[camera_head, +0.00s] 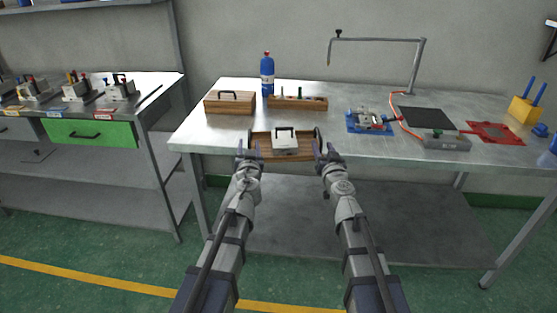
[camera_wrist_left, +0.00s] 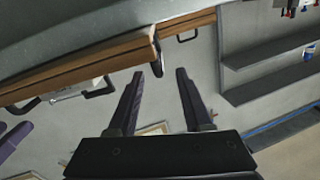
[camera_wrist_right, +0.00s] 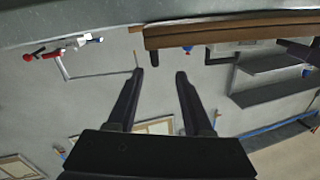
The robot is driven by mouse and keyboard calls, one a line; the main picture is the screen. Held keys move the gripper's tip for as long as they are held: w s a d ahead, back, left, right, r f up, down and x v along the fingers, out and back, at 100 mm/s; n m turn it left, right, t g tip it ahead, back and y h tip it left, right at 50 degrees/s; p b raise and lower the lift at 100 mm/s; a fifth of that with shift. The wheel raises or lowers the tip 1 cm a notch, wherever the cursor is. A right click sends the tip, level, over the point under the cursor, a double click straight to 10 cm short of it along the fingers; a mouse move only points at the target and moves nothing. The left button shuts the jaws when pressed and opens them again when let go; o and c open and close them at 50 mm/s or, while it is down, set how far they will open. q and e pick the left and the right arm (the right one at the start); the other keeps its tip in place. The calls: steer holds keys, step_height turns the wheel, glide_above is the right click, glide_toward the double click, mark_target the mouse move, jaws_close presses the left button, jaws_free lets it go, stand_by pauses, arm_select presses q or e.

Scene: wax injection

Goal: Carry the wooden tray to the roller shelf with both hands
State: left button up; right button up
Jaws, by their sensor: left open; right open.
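The wooden tray (camera_head: 264,154) sits at the front edge of the metal table, with a grey block (camera_head: 285,143) with a dark handle in it. A dark handle stands at each end. My left gripper (camera_head: 247,151) is open at the tray's left end; in the left wrist view the tray's end handle (camera_wrist_left: 157,50) is just beyond the open fingers (camera_wrist_left: 160,75). My right gripper (camera_head: 326,152) is open at the right end; in the right wrist view the tray (camera_wrist_right: 225,33) is beyond the empty fingers (camera_wrist_right: 160,76). I cannot make out rollers on any shelf.
Behind the tray are a wooden box (camera_head: 229,104), a wooden rack (camera_head: 299,103) and a blue bottle (camera_head: 267,75). A blue fixture (camera_head: 369,121) and a grey device (camera_head: 446,140) stand to the right. A bench with a green drawer (camera_head: 92,133) is at left.

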mark_target(249, 131)
arm_select(q)
steer(key=shift+f, duration=0.25)
arm_select(e)
steer(key=shift+d+f+h, duration=0.3)
steer(key=shift+f, duration=0.05)
arm_select(q)
steer(key=shift+r, duration=0.1)
arm_select(e)
steer(key=shift+w, duration=0.1)
arm_select(q)
steer(key=shift+w, duration=0.15)
arm_select(e)
steer(key=shift+w+a, duration=0.1)
steer(key=shift+w, duration=0.05)
arm_select(q)
steer(key=w, duration=0.5)
steer(key=w+a, duration=0.1)
steer(key=w, duration=0.1)
steer(key=shift+w, duration=0.25)
arm_select(e)
steer(key=w, duration=0.5)
steer(key=w+a, duration=0.1)
steer(key=w, duration=0.1)
steer(key=shift+w, duration=0.2)
arm_select(q)
jaws_close()
arm_select(e)
jaws_close()
